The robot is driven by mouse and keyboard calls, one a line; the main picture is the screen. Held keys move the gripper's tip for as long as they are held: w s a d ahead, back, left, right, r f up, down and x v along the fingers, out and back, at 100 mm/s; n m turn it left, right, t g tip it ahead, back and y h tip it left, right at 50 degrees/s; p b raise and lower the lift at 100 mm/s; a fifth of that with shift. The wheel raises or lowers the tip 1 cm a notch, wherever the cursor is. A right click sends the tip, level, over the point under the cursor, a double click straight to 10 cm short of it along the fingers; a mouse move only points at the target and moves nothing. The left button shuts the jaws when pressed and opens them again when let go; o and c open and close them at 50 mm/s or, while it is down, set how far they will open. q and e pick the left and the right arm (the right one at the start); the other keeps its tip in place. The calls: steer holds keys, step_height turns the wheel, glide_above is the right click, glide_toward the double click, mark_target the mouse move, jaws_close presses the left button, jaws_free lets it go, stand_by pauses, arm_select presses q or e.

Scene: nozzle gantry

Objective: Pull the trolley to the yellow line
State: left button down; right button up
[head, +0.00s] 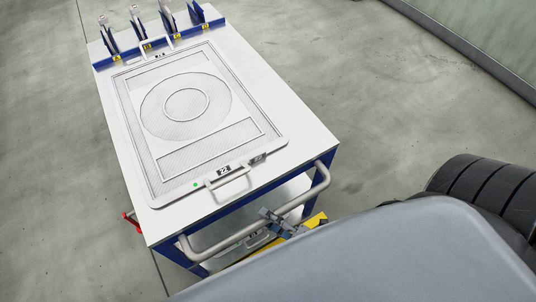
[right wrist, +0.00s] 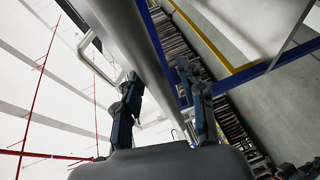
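The trolley (head: 285,140) has a white top and a blue frame, and stands at the middle and left of the head view. Its grey bar handle (head: 230,240) runs along the near end. My right gripper (head: 278,224) is at that handle, right of its middle. In the right wrist view the fingers of my right gripper (right wrist: 160,82) lie on either side of the handle (right wrist: 140,45) and look closed on it. A yellow strip (head: 316,220) shows low beside the handle, partly hidden; I cannot tell if it is the line. My left gripper is out of view.
A framed grey panel (head: 190,78) with a small handle lies on the trolley top. A blue rack (head: 150,46) with several upright pieces is at the far end. A red part (head: 132,222) sticks out at the left. Concrete floor (head: 370,90) is clear on the right.

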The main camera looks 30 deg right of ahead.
steer(key=shift+d+r, duration=0.1)
steer(key=v, duration=1.2)
stand_by(0.4)
steer(key=s+d+f+m+g+h, duration=0.1)
steer(key=d+f+m+g+h, duration=0.3)
steer(key=f, duration=0.7)
steer(key=a+f+m+g+h, duration=0.1)
steer(key=f+m, duration=0.6)
steer(key=f, duration=0.4)
steer(key=s+f+m+g+h, duration=0.1)
steer(key=s+f+m+g, duration=0.7)
steer(key=f, duration=0.6)
steer(key=shift+s+d+f+m+h, duration=0.15)
steer(key=shift+s+d+m+h, duration=0.15)
steer(key=shift+s, duration=0.9)
